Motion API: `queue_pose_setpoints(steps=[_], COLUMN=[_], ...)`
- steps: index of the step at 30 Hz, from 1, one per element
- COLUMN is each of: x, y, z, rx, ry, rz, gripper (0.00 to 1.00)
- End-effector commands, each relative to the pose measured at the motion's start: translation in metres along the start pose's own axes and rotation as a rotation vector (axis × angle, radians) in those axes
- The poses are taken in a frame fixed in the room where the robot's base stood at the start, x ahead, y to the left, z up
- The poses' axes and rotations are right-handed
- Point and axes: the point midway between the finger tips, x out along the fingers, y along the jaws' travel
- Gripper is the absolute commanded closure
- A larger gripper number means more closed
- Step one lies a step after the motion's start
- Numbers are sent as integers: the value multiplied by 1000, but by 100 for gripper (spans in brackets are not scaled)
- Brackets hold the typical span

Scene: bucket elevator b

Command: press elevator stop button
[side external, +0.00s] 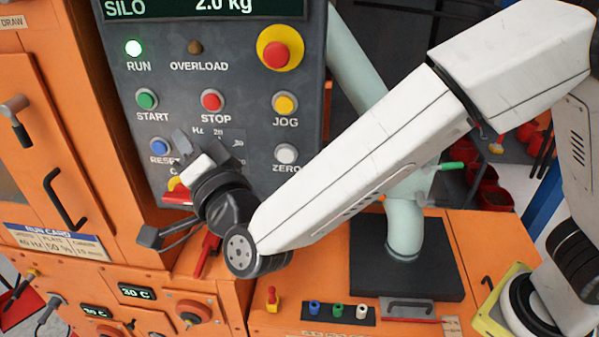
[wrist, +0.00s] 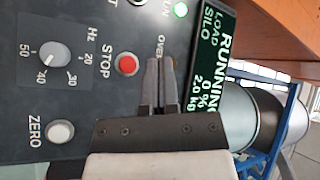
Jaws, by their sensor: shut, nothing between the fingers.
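The red STOP button (side external: 212,100) is on the dark control panel (side external: 240,85), between the green START and yellow JOG buttons. In the side view my gripper (side external: 184,139) is in front of the panel, below the STOP button, and covers part of the panel's lower half. In the wrist view the STOP button (wrist: 127,64) shows uncovered, just left of my fingertips. My gripper (wrist: 161,64) is shut and empty there, its fingers side by side. I cannot tell how far the tips are from the panel. The green RUN lamp (side external: 133,48) is lit, and the display (wrist: 212,75) reads RUNNING.
A larger red button on a yellow ring (side external: 279,50) is at the panel's upper right. The START (side external: 147,99), JOG (side external: 285,104), RESET (side external: 157,148) and ZERO (side external: 286,153) buttons are close by. An orange cabinet (side external: 50,130) stands left of the panel.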

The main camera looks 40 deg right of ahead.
Motion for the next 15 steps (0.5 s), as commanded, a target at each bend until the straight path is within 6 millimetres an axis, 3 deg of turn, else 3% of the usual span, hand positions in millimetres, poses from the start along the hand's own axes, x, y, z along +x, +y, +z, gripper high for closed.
queue_pose_setpoints(steps=[15], x=[28], y=[21], z=[-21], rx=[-1], ry=[2], rz=[2], gripper=[100])
